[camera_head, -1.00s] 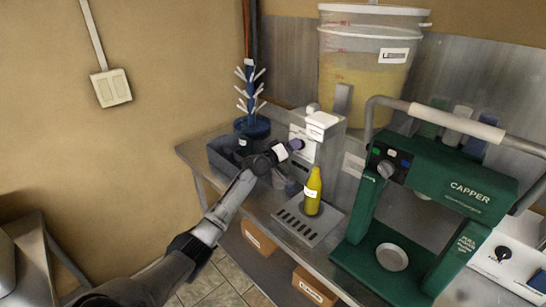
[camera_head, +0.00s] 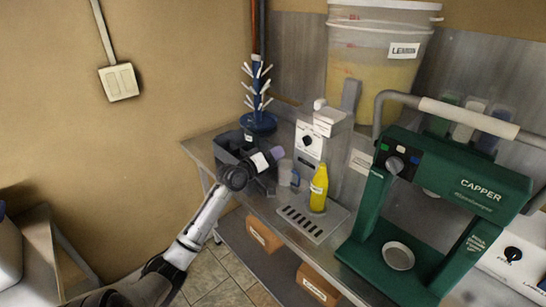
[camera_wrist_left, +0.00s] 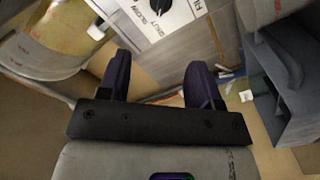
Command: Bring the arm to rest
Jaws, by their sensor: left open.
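My left gripper (camera_head: 274,154) is in front of the filling machine (camera_head: 318,150), to the left of the yellow bottle and apart from it. In the left wrist view its two dark fingers (camera_wrist_left: 158,85) stand wide apart with nothing between them. The yellow bottle (camera_head: 318,190) stands upright on the slotted drip tray (camera_head: 301,223) of the machine. My right gripper does not show in either view.
The green capper (camera_head: 437,215) stands at the right. A large bucket of yellow liquid (camera_head: 375,62) is behind. A grey bin (camera_head: 226,152) and blue bottle tree (camera_head: 258,100) stand behind the gripper. Open floor (camera_head: 215,280) lies in front of the bench at left.

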